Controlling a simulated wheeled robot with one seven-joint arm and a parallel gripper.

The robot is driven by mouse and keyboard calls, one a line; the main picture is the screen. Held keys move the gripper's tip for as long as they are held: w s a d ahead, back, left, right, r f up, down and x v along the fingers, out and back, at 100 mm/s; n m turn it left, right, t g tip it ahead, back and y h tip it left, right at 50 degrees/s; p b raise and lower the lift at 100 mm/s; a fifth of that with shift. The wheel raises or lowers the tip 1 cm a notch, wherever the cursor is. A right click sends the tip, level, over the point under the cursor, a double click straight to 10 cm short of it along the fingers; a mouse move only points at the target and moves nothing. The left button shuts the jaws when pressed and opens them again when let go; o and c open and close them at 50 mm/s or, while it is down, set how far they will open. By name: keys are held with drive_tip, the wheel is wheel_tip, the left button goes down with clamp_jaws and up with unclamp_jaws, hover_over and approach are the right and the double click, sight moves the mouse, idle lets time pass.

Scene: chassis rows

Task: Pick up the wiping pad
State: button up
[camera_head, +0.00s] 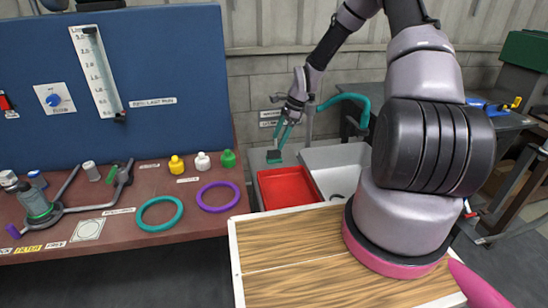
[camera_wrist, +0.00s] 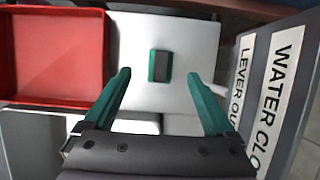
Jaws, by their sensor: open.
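The wiping pad (camera_wrist: 160,66) is a small block, green with a grey strip, lying on a white surface beside a red tray. In the head view the pad (camera_head: 274,156) shows as a small green block just under my fingertips. My gripper (camera_head: 281,138) points down at it with two teal fingers. In the wrist view my gripper (camera_wrist: 159,75) is open and empty, with one finger to each side of the pad in the picture. The fingers look apart from the pad; the exact height left between them is unclear.
The red tray (camera_head: 288,188) sits left of a pale sink basin (camera_head: 335,160) with a teal curved spout (camera_head: 350,98). A labelled grey panel (camera_wrist: 270,90) stands close on the right in the wrist view. A wood-topped surface (camera_head: 290,250) is in front.

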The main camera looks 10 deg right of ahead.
sight(275, 151)
drive_tip(key=x, duration=0.7)
drive_tip(key=shift+w+d+f, duration=0.15)
drive_tip(key=shift+d+f, duration=0.15)
drive_tip(key=shift+f, duration=0.1)
clamp_jaws()
drive_tip(key=shift+r, duration=0.1)
wheel_tip(275, 151, up, 18)
idle(0.4)
